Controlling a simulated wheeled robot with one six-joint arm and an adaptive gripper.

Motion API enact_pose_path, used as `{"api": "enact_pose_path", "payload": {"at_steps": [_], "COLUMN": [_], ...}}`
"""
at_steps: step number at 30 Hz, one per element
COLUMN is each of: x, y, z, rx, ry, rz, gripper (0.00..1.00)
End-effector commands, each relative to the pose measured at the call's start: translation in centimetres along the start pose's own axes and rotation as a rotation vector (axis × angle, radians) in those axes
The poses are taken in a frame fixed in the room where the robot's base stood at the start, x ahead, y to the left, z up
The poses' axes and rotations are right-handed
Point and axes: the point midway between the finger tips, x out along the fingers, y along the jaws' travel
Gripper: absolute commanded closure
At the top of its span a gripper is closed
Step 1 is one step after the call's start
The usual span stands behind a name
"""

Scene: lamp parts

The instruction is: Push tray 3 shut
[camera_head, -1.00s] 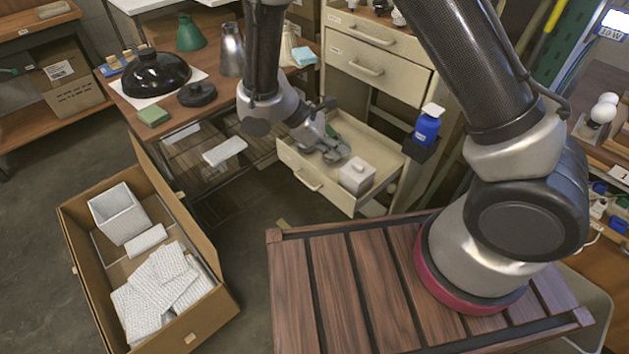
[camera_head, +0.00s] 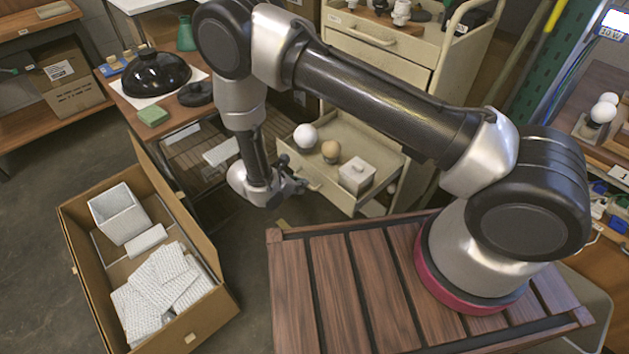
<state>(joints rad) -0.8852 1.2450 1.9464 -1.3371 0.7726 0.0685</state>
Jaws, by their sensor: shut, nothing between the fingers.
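The open drawer, which I take to be tray 3 (camera_head: 385,160), is pulled out from the beige cabinet (camera_head: 376,57), low and below two shut drawers. Inside it are a white ball (camera_head: 305,136), a tan ball (camera_head: 331,151) and a pale square block with a knob (camera_head: 356,174). My gripper (camera_head: 301,186) is shut and empty, at the left part of the drawer's front. It overlaps the front panel in the picture; I cannot tell whether it touches. My arm crosses in front of the cabinet and hides part of it.
A wooden workbench (camera_head: 165,100) with a black lamp shade (camera_head: 158,72) stands to the left. An open cardboard box (camera_head: 75,235) with white packing lies on the floor at front left. My slatted wooden deck is at the bottom right. Floor shows between box and drawer.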

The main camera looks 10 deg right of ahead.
Motion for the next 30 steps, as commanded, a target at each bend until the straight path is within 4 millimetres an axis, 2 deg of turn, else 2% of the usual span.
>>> {"api": "enact_pose_path", "payload": {"at_steps": [1, 4, 10, 16, 30], "x": [1.3, 3.3, 5.4, 6.2, 6.5], "y": [-0.2, -0.1, -0.1, 0.0, -0.1], "z": [0.0, 0.0, 2.0, 2.8, 3.2], "rx": [0.000, 0.001, 0.003, 0.001, 0.002], "ry": [-0.001, 0.000, 0.000, 0.000, 0.000], "rz": [-0.005, -0.004, -0.003, 0.000, -0.002], "gripper": [1.00, 1.00, 1.00, 1.00, 1.00]}}
